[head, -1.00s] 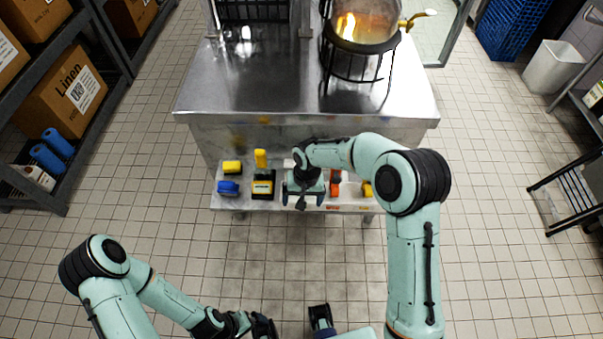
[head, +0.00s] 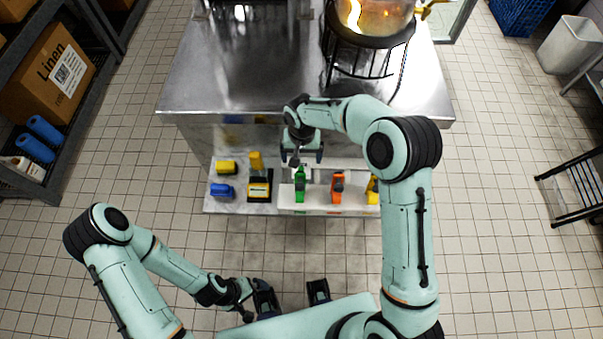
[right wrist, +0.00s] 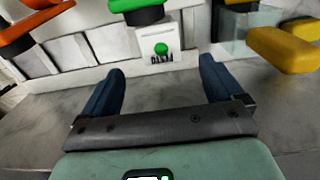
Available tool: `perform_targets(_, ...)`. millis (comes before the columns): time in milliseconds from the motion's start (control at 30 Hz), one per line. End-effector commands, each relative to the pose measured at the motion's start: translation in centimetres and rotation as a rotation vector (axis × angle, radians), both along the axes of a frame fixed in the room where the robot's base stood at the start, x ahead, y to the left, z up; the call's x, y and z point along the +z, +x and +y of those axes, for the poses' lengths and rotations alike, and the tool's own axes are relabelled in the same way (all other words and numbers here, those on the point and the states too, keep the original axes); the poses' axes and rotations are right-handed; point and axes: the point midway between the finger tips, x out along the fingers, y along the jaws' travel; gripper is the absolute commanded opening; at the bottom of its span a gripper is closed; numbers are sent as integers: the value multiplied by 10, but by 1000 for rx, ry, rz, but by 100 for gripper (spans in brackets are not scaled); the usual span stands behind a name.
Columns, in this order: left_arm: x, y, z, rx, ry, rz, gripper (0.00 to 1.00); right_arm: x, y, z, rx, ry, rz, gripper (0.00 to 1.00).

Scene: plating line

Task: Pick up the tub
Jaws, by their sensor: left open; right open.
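I cannot tell for sure which thing is the tub. A clear, box-like container (right wrist: 262,40) with a dark part shows in the right wrist view, beyond the right fingertip and partly behind a yellow piece. My right gripper (head: 301,156) is open and empty above the back of the low shelf, behind the green-topped item (head: 300,186). In the right wrist view the open fingers (right wrist: 158,75) point at a white panel with a green dot (right wrist: 160,50), apart from it. My left gripper (head: 291,296) is open and empty, low in front of the shelf.
The low shelf (head: 225,208) holds a white tray (head: 318,208) with orange (head: 337,187) and yellow items, a black box with a yellow top (head: 259,190), and blue and yellow blocks. Open floor lies in front.

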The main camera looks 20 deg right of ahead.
Motion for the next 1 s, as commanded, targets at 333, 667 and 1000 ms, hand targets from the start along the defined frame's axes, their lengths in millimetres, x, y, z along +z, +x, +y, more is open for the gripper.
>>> perform_targets(333, 1, 1, 0, 0, -1, -2, 100, -34, -2, 0, 1, 0, 3, 94)
perform_targets(667, 3, 2, 0, 0, 0, -2, 100, -72, -2, 1, 0, 1, 1, 94)
perform_targets(1000, 3, 2, 0, 0, 0, -2, 100, -72, -2, 1, 0, 1, 0, 51)
